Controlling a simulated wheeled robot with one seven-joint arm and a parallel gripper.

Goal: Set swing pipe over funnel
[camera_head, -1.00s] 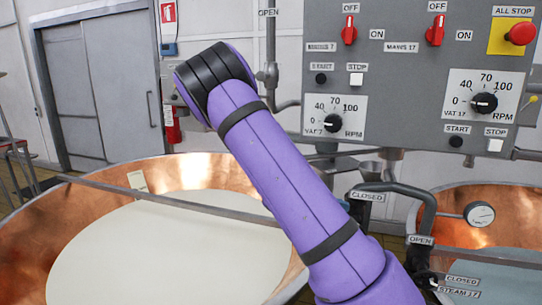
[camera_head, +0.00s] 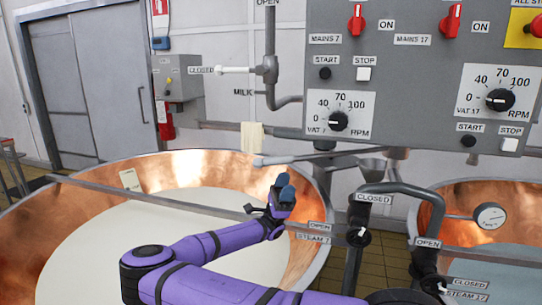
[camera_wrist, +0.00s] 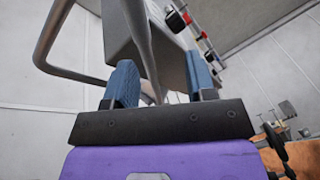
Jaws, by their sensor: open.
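The funnel (camera_head: 372,167) is a small grey cone below the control panel, between the two copper vats. A pale grey pipe (camera_head: 300,158), which looks like the swing pipe, runs nearly level under the panel. Its left end is over the left vat's back rim, and its right part reaches toward the funnel. My gripper (camera_head: 283,190) is in front of and below this pipe, over the left vat's right side. In the wrist view my gripper's (camera_wrist: 162,84) blue fingers are apart. A grey pipe (camera_wrist: 146,45) shows in the gap between them; I cannot tell whether it touches.
The left copper vat (camera_head: 205,160) holds pale milk, with a metal bar (camera_head: 160,202) across it. The control panel (camera_head: 405,80) hangs above. Dark steam pipes (camera_head: 398,189) with valves stand between the vats.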

